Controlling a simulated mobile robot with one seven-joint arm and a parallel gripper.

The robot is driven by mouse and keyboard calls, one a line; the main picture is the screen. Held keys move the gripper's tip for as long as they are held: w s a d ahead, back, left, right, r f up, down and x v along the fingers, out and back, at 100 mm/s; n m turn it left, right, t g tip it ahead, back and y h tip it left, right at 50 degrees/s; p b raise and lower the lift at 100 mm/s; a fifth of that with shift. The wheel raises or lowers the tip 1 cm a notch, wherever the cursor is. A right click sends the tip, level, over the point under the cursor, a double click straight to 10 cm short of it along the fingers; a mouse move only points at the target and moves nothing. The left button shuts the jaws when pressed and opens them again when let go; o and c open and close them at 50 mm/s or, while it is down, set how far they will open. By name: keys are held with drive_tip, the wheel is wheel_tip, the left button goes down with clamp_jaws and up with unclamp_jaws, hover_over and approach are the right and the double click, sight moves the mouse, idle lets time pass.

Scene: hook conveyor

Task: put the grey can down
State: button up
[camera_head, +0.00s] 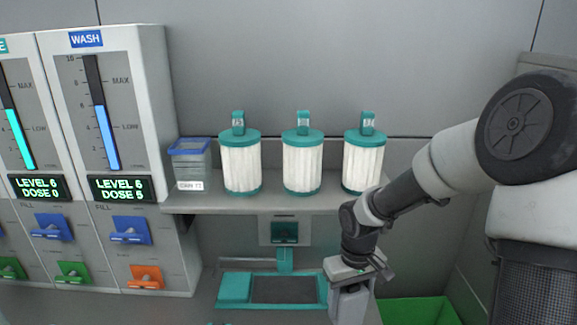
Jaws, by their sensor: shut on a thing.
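My gripper (352,290) is low at the bottom of the view, to the right of the teal-framed tray. It points down and is seen from above and behind. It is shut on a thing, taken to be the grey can. Its fingertips and the can are hidden by the gripper body and the bottom edge of the picture, so I cannot tell whether the can touches a surface. The teal tray (233,289) has a dark inset panel and lies just left of my gripper.
Three white pleated filters (241,165) (302,165) (363,165) with teal caps stand on a grey shelf (270,204). A clear blue-lidded box (193,160) is beside them. The WASH dispenser (140,150) stands left. A green bin (420,311) is at lower right.

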drive_tip(key=m, duration=0.3)
drive_tip(key=shift+s+a+r, duration=0.1)
drive_tip(key=shift+r, duration=0.3)
idle(0.3)
drive_tip(key=shift+f+b, duration=0.2)
drive_tip(key=shift+b, duration=0.1)
drive_tip(key=s+a+f+b, duration=0.2)
drive_tip(key=a+f+b, duration=0.6)
drive_tip(key=a+b, duration=0.55)
drive_tip(key=f+b, duration=0.1)
drive_tip(key=f, duration=0.2)
drive_tip(key=f+b, duration=0.1)
drive_tip(key=f, duration=0.2)
drive_tip(key=d+f+b, duration=0.1)
drive_tip(key=f, duration=0.2)
drive_tip(key=shift+d+f+b, duration=0.1)
drive_tip(key=shift+f+b, duration=0.2)
drive_tip(key=shift+f, duration=0.05)
drive_tip(key=shift+f, duration=0.1)
drive_tip(key=shift+f, duration=0.15)
drive_tip(key=o, duration=1.3)
